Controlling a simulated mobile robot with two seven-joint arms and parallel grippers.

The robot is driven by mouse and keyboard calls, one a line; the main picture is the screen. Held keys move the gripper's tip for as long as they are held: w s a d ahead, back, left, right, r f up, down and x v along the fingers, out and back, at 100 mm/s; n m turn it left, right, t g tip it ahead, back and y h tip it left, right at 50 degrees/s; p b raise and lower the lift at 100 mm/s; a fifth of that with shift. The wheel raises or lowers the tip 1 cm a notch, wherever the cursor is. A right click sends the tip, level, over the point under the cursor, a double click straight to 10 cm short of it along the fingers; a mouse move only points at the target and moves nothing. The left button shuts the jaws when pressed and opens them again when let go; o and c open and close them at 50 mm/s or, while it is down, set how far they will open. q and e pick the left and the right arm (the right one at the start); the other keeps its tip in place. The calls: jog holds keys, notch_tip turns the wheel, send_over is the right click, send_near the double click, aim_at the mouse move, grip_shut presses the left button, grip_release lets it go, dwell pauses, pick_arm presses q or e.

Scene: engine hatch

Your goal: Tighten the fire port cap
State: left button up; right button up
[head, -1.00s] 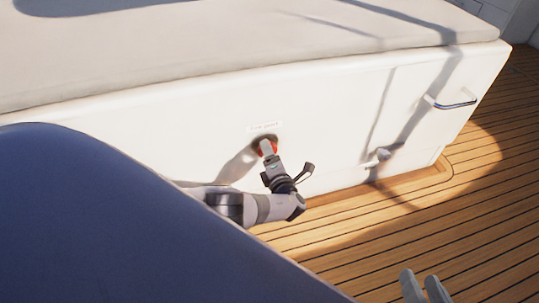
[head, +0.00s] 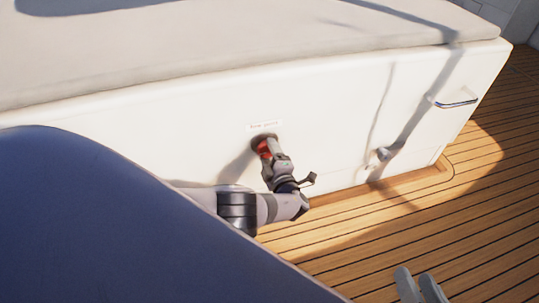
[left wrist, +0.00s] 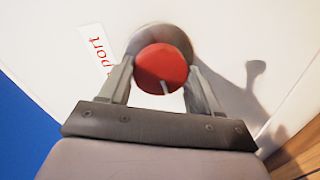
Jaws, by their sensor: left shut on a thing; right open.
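The red fire port cap (head: 264,147) sits at a round port in the white panel, below a small label (head: 264,126). In the left wrist view the cap (left wrist: 162,67) is a red disc with a pale mark near its lower edge, in front of a grey-brown ring (left wrist: 160,34). My left gripper (head: 267,150) is shut on the cap, with one finger on each side of it; it also shows in the left wrist view (left wrist: 162,80). My right gripper (head: 421,285) is open and empty at the bottom edge of the head view, low over the deck.
The white panel (head: 330,120) has a handle (head: 455,103) and a round knob (head: 383,154) at the right. A blue surface (head: 110,220) fills the lower left. A pale cushion (head: 230,40) lies on top. Wooden deck (head: 460,210) is clear at the right.

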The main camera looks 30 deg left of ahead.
pick_arm(q)
jog(key=shift+f+m, duration=0.1)
jog(key=shift+m, duration=0.7)
pick_arm(e)
jog(key=shift+w+a+r, duration=0.1)
jog(key=shift+r, duration=0.05)
jog(key=shift+w, duration=0.1)
pick_arm(q)
jog(key=o, duration=1.1)
jog(key=shift+c, duration=0.2)
jog(key=shift+s+d, duration=0.15)
jog(key=shift+d, duration=0.1)
jog(key=p+v, duration=0.2)
jog(key=v, duration=0.4)
jog(key=shift+s+d, duration=0.2)
jog(key=shift+d, duration=0.15)
pick_arm(e)
jog(key=shift+s+d+r+n+h, duration=0.1)
jog(key=shift+s+d+n+h, duration=0.15)
jog(key=shift+d, duration=0.3)
jog(key=shift+s+d+r+n+h, duration=0.1)
jog(key=shift+d+h, duration=0.25)
jog(key=shift+d, duration=0.2)
